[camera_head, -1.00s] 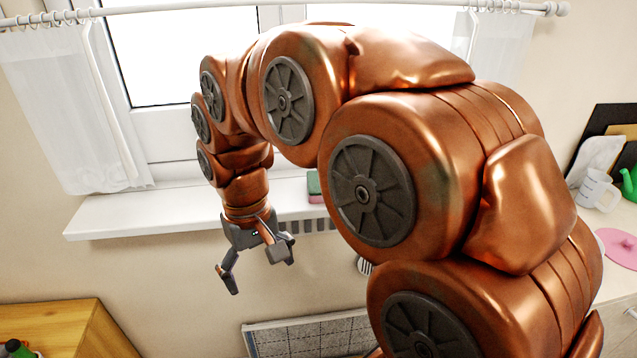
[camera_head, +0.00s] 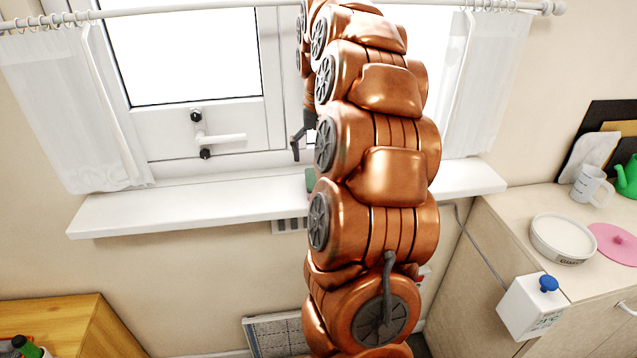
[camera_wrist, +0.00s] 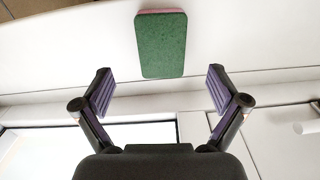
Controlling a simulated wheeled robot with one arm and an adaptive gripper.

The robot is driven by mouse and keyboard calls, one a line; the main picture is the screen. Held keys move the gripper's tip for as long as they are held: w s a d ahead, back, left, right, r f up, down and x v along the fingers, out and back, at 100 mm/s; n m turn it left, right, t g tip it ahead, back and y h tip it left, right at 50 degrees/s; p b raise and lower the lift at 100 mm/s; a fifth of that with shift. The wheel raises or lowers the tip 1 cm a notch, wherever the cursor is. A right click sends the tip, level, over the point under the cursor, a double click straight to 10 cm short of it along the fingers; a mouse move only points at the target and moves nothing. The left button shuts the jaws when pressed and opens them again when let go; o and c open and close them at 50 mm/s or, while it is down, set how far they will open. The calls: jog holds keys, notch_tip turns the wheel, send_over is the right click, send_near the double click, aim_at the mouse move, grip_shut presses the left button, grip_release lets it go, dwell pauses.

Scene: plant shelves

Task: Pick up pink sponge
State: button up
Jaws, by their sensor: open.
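The sponge (camera_wrist: 161,45) lies on the white windowsill (camera_wrist: 60,50) in the wrist view, its green face toward the camera and a thin pink edge along one end. In the head view only a small green part of the sponge (camera_head: 310,181) shows on the sill beside my arm, which hides the rest. My gripper (camera_wrist: 160,91) is open and empty, with its two fingers spread apart. The sponge lies beyond the fingertips, roughly centred between them in the picture. In the head view one gripper finger (camera_head: 297,143) shows left of the arm, in front of the window; the rest is hidden.
The window handle (camera_head: 220,138) and white curtains (camera_head: 75,120) are near the sill. The sill's left part is bare. On the right, a counter (camera_head: 510,215) holds a white bowl (camera_head: 562,238), a mug (camera_head: 590,185) and a pink lid (camera_head: 617,243).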

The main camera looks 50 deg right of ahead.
jog(key=shift+w+f+p, duration=0.15)
jog(key=shift+f+p, duration=0.65)
jog(key=shift+f, duration=1.05)
jog(key=shift+w+f+p, duration=0.15)
jog(key=shift+f+p, duration=0.6)
jog(key=shift+f, duration=1.05)
jog(key=c, duration=0.8)
